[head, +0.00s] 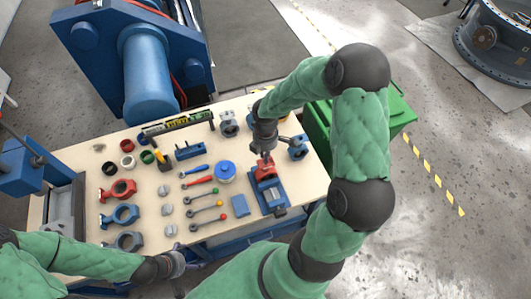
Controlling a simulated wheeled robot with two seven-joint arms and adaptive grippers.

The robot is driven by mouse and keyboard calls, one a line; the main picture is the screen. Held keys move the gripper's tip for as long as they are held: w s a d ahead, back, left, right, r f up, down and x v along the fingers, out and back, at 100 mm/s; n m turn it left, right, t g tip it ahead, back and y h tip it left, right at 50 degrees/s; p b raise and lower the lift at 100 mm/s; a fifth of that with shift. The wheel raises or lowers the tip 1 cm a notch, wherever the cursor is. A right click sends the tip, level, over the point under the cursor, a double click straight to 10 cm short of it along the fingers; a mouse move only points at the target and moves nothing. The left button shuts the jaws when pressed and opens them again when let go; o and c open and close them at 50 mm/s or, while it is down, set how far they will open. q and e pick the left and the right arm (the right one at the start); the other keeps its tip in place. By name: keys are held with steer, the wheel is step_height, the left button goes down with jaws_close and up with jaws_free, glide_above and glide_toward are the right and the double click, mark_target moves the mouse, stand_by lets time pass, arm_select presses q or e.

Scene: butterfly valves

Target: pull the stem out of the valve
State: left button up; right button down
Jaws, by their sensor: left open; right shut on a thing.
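A red valve (266,173) sits in a blue vise (272,200) at the right part of the workbench. My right gripper (266,157) points down just above the red valve and is shut on its stem. The stem is mostly hidden by the fingers, and I cannot tell how far it sits in the valve body. My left gripper (181,262) is open and empty at the bench's front edge, low in the view, well apart from the valve.
A green bin (395,115) stands right of the bench. A blue machine (145,75) stands behind.

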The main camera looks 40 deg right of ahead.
steer(key=shift+w+r+p, duration=0.15)
steer(key=shift+r+p, duration=1.7)
steer(key=shift+r, duration=0.4)
stand_by(3.3)
steer(key=shift+r, duration=0.1)
stand_by(0.6)
steer(key=shift+r, duration=0.1)
steer(key=shift+r+p, duration=2.7)
steer(key=shift+r, duration=0.2)
